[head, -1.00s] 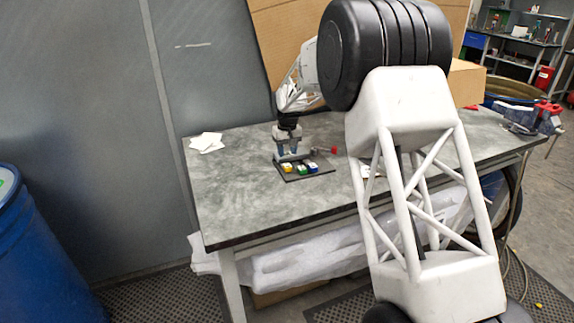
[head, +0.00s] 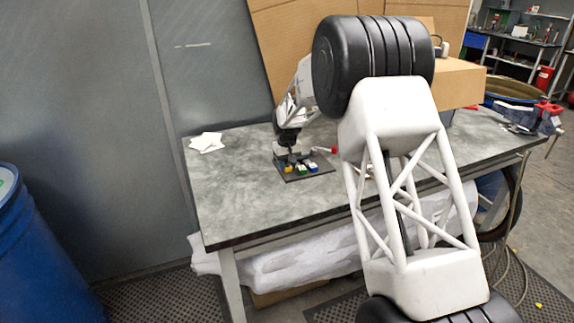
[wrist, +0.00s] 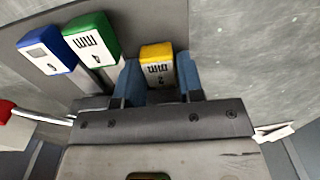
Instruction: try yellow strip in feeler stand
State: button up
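The feeler stand is a dark flat plate (head: 318,171) on the grey table, with yellow, green and blue tabs in a row. The yellow strip's tab (head: 287,169) is at the left end in the head view. In the wrist view its yellow-and-white tab (wrist: 157,54) has upside-down print and lies between my two blue fingertips. My gripper (wrist: 160,82) is open around it, with a small gap on the right; contact on the left is unclear. In the head view my gripper (head: 287,158) is low, just behind the yellow tab. The strip's lower part is hidden.
The green tab (wrist: 91,40) stands close beside my left finger in the wrist view, with the blue tab (wrist: 46,48) beyond it. A red-ended rod (head: 332,150) lies behind the stand. White papers (head: 207,142) lie left. The table front is clear.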

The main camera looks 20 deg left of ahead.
aim_at(291, 175)
grip_shut()
jog(key=shift+s+d, duration=1.35)
jog(key=shift+s, duration=0.1)
jog(key=shift+o, duration=0.9)
grip_release()
jog(key=shift+r, duration=0.1)
notch_tip(291, 175, up, 8)
jog(key=shift+d, duration=0.15)
